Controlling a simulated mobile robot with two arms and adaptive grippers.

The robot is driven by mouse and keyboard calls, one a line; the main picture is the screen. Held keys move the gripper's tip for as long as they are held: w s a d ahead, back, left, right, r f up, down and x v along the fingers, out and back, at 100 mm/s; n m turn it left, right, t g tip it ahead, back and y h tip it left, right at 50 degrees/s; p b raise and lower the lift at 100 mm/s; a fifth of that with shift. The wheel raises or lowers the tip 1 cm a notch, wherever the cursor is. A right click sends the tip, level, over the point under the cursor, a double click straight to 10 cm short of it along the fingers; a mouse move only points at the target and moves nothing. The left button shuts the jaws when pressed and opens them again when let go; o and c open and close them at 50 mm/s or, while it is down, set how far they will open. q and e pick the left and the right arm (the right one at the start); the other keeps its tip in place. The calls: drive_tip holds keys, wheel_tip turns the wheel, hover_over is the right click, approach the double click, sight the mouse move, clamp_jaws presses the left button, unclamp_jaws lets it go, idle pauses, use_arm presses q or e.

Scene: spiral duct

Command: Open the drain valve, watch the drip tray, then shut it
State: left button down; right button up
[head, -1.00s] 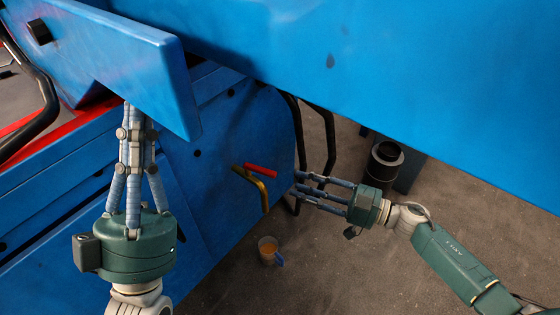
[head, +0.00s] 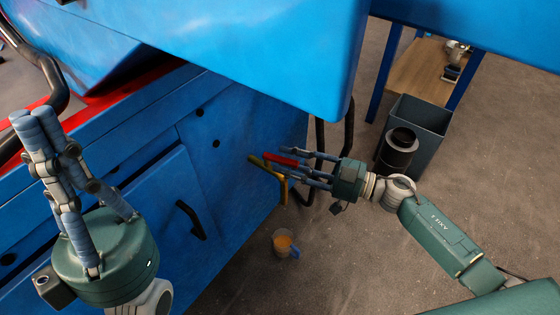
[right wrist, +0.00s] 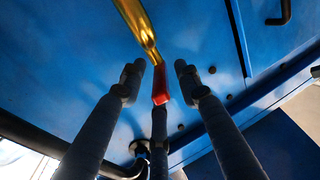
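The drain valve's brass pipe (head: 281,186) sticks out of the blue machine's side and bends downward, with a red lever (head: 280,160) on top. My right gripper (head: 288,163) has its fingers at the lever. In the right wrist view, the red lever end (right wrist: 160,86) lies between the spread fingers, with gaps beside it, and the brass pipe (right wrist: 138,28) shows beyond. My left gripper (head: 40,118) is raised at the far left, away from the valve, holding nothing visible; its finger spacing is unclear. A clear cup (head: 283,243) with amber liquid and a blue handle stands on the floor below. I see no clear drip tray.
A blue overhang (head: 260,60) hangs above the valve. A black handle (head: 191,220) is on the machine's panel. A dark bin (head: 430,125), a black cylinder (head: 398,150) and a workbench (head: 420,72) stand at right. The floor around the cup is clear.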

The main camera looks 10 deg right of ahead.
clamp_jaws()
